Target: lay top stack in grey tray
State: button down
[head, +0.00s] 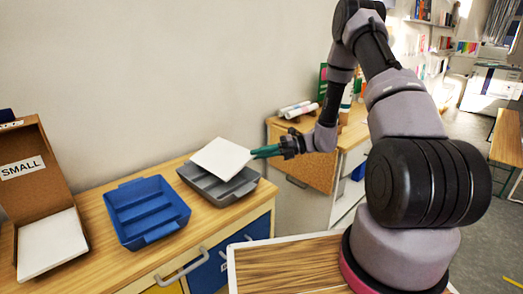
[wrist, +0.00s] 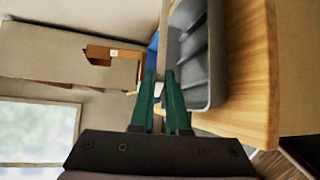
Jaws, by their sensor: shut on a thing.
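A white paper stack (head: 222,158) is held at its right edge by my gripper (head: 262,152), whose green fingers are shut on it. The stack is tilted and sits over the grey tray (head: 243,190), covering much of its back part. Whether its lower edge touches the tray cannot be told. In the wrist view the green fingertips of my gripper (wrist: 161,80) are close together, and the grey tray (wrist: 216,60) lies just to their right. The stack shows there only as a thin pale strip, if at all.
A blue tray (head: 150,203) with divided compartments stands left of the grey tray on the wooden table. A cardboard box (head: 35,190) labelled SMALL, with a white stack (head: 52,243) in it, is at far left. A wall runs behind the table.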

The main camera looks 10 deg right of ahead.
jog(key=shift+s+a+f, duration=0.3)
jog(key=shift+a+f, duration=0.1)
jog(key=shift+f, duration=0.45)
jog(key=shift+s+a+f, duration=0.3)
jog(key=shift+a+f, duration=0.05)
jog(key=shift+f, duration=0.45)
jog(key=shift+s+a+f, duration=0.3)
jog(key=shift+a+f, duration=0.1)
jog(key=shift+f, duration=0.45)
jog(key=c, duration=0.8)
grip_release()
jog(key=shift+c, duration=0.2)
jog(key=shift+o, duration=0.8)
